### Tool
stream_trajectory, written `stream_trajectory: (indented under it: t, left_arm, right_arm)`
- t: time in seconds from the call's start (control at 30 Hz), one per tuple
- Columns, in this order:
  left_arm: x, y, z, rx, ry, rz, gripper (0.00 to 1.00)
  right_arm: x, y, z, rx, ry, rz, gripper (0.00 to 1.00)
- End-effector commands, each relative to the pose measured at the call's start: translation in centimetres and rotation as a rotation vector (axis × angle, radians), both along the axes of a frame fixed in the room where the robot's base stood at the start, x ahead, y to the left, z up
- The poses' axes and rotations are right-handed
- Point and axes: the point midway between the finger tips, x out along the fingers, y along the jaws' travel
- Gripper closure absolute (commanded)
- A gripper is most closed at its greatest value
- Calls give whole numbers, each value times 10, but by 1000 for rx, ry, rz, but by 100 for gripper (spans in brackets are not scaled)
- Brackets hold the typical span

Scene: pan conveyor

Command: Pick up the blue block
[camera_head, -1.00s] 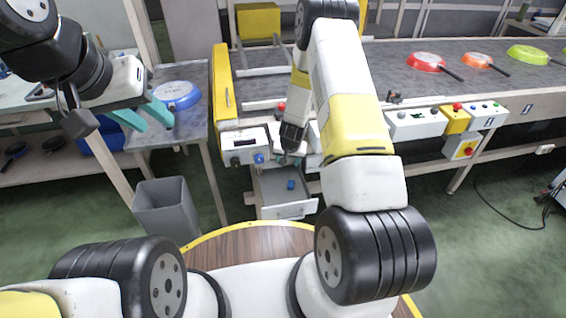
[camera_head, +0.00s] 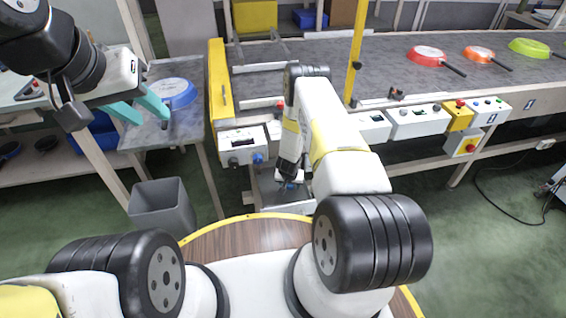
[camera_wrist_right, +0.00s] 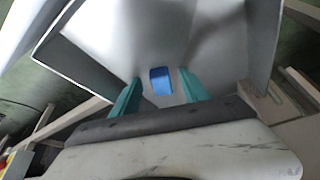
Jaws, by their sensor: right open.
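The blue block (camera_wrist_right: 161,81) lies on the floor of a grey drawer-like tray (camera_wrist_right: 235,40) in the right wrist view. My right gripper (camera_wrist_right: 158,95) is open, with its two teal fingers on either side of the block and a gap between. In the head view my right gripper (camera_head: 287,178) is low over the tray and mostly hidden by my own arm, and the block is hard to make out there. My left gripper (camera_head: 148,108) is open and empty near the blue pan (camera_head: 172,93) on the side table.
The conveyor (camera_head: 390,75) carries a red pan (camera_head: 428,56), an orange pan (camera_head: 480,56) and a green pan (camera_head: 530,47). Control boxes (camera_head: 415,121) line its front edge above the tray. A grey bin (camera_head: 162,207) stands on the floor at left. The tray walls rise around my right gripper.

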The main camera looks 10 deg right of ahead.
Motion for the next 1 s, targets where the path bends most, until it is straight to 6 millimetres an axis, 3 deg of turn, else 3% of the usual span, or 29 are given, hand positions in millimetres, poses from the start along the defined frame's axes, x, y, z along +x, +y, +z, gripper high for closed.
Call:
stream_trajectory:
  t: [0.23, 0.5, 0.83, 1.0]
  left_arm:
    - [0, 0, 0, 0, 0, 0, 64]
    - [0, 0, 0, 0, 0, 0, 64]
    - [0, 0, 0, 0, 0, 0, 64]
    - [0, 0, 0, 0, 0, 0, 64]
  right_arm:
    - [1, 0, -2, 0, 0, 0, 47]
    - [1, 0, -2, 0, 0, 0, 98]
    - [1, 0, 2, 0, -1, 0, 100]
    - [2, 1, 26, 0, -3, 1, 100]
